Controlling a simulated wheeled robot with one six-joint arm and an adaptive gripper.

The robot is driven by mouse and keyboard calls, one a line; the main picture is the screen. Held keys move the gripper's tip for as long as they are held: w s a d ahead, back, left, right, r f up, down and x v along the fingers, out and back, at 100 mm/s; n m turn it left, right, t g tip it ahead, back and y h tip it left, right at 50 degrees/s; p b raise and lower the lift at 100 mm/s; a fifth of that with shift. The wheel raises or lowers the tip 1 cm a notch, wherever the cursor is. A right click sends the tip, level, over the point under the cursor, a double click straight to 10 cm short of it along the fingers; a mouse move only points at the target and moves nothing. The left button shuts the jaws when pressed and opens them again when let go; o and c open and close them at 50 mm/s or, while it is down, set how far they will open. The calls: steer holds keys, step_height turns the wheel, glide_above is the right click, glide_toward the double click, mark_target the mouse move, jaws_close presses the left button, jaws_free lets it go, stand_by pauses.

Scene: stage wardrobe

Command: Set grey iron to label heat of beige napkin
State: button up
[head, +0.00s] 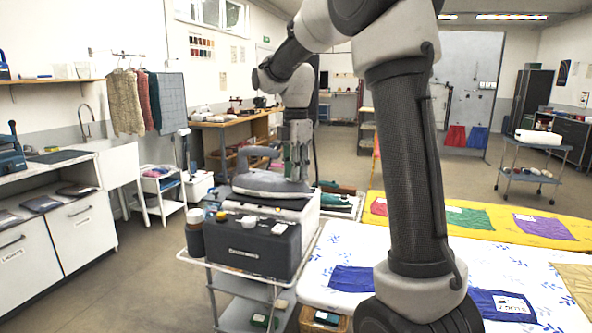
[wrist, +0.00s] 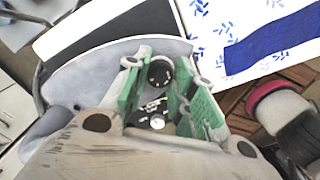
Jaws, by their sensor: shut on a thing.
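The grey iron (head: 268,186) rests on top of a dark steam station (head: 252,243) on a trolley, in the head view. In the wrist view its grey body (wrist: 72,75) lies under my gripper. My gripper (wrist: 160,85) has green fingers on either side of a black round dial (wrist: 159,72) on the iron and is shut on it. Dial markings show below, too small to read. In the head view my gripper (head: 297,172) is over the right end of the iron. The beige napkin may be the beige cloth (head: 578,282) at the right edge; its label is not readable.
A white patterned ironing table (head: 340,250) with blue cloths (head: 352,278) stands right of the trolley (head: 190,258). A yellow board (head: 400,215) with coloured cloths lies behind it. Floor at left is clear.

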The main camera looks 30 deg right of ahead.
steer(key=m, duration=1.3)
steer(key=shift+m, duration=0.3)
steer(key=m, duration=0.3)
steer(key=shift+m, duration=0.3)
steer(key=m, duration=1.3)
steer(key=shift+m, duration=2)
